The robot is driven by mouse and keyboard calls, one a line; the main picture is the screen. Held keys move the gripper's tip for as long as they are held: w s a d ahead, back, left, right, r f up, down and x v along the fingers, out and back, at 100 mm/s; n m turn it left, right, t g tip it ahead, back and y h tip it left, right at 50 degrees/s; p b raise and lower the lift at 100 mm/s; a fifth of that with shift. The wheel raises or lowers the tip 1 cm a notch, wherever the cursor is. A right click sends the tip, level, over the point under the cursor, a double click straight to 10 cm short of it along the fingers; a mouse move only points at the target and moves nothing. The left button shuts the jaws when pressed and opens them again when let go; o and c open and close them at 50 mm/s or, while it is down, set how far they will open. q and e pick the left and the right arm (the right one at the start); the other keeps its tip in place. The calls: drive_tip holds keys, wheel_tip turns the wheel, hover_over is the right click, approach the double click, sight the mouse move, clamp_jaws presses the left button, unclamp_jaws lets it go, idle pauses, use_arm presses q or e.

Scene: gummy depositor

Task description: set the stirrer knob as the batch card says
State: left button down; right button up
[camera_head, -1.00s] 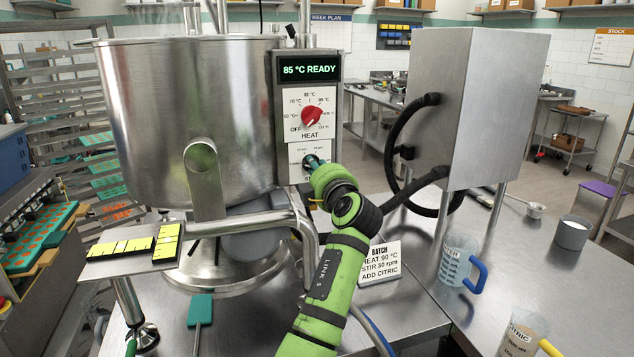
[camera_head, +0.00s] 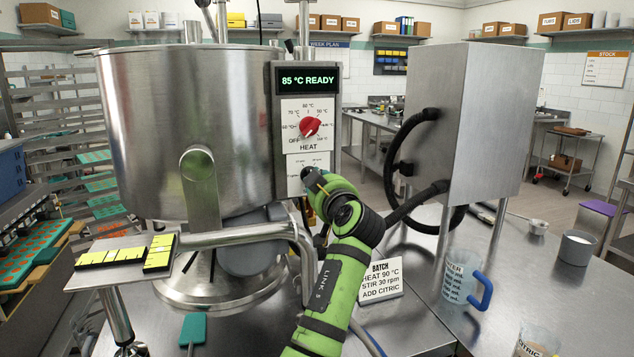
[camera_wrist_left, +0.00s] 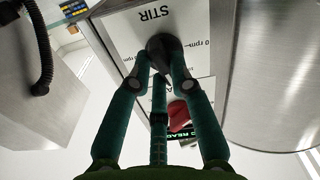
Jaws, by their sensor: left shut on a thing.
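The dark stir knob (camera_wrist_left: 160,45) sits on the white STIR plate (camera_head: 295,186), below the HEAT dial. My left gripper (camera_head: 309,177) has its teal fingers closed around this knob, and the wrist view shows the same gripper (camera_wrist_left: 163,62) on it. The fingers hide most of the knob and part of its scale, so I cannot tell which mark it points to. The batch card (camera_head: 380,280) reads HEAT 90 °C, STIR 30 rpm, ADD CITRIC. My right gripper is out of view.
The red heat knob (camera_head: 310,127) is just above, under a display (camera_head: 308,80) reading 85 °C READY. A steel kettle (camera_head: 180,120) stands left. A steel box (camera_head: 465,120) with black hoses stands right. A blue-handled jug (camera_head: 462,280) is on the table at right.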

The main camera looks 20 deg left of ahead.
use_arm(q)
drive_tip(key=shift+s+a+m+p, duration=0.1)
drive_tip(key=shift+m+p, duration=2.5)
drive_tip(key=shift+m, duration=2.55)
drive_tip(key=shift+s+a+m+p, duration=0.1)
drive_tip(key=shift+m+p, duration=2.45)
drive_tip(key=shift+m, duration=2.6)
drive_tip(key=c, duration=1.1)
unclamp_jaws()
drive_tip(key=shift+w, duration=0.1)
drive_tip(key=shift+f, duration=0.15)
